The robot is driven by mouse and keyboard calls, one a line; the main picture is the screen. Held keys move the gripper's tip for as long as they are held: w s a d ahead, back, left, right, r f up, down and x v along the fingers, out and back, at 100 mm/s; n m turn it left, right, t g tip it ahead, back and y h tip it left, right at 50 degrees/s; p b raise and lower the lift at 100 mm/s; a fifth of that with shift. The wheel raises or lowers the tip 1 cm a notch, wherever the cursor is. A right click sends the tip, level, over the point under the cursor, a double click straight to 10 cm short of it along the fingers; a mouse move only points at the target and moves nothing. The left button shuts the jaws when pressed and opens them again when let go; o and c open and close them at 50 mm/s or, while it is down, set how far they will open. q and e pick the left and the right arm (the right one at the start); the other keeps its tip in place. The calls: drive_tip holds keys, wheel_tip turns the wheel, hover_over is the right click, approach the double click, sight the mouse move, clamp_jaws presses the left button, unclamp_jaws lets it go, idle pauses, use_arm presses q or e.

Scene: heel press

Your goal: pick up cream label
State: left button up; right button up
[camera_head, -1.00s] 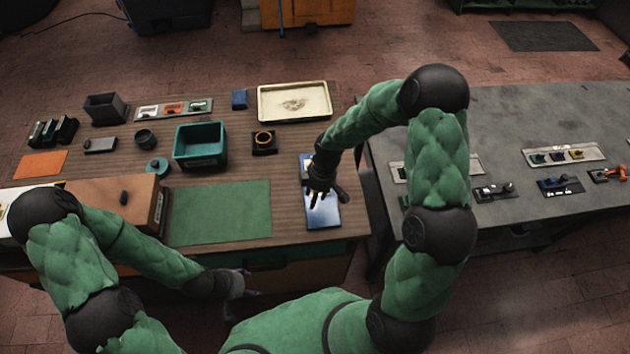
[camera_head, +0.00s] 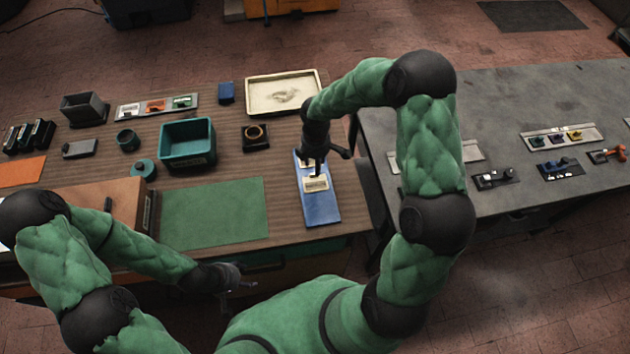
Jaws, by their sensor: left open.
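A cream label (camera_head: 316,184) with dark print lies on the long blue board (camera_head: 321,209) near the table's right edge. Another pale patch on the board just beyond it is partly hidden by my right gripper. My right gripper (camera_head: 328,160) hangs over the far half of the board, pointing down, just beyond the cream label. I cannot tell whether its fingers are apart or hold anything. My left gripper (camera_head: 240,287) is open and empty in front of the table's near edge, well away from the label.
A green mat (camera_head: 215,214) lies left of the board. A brown box (camera_head: 85,197) is at left. A grey table (camera_head: 540,100) with small parts stands right.

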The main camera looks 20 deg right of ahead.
sight(313, 173)
drive_tip(key=f, duration=0.4)
drive_tip(key=shift+a+f, duration=0.35)
drive_tip(key=shift+f, duration=0.05)
clamp_jaws()
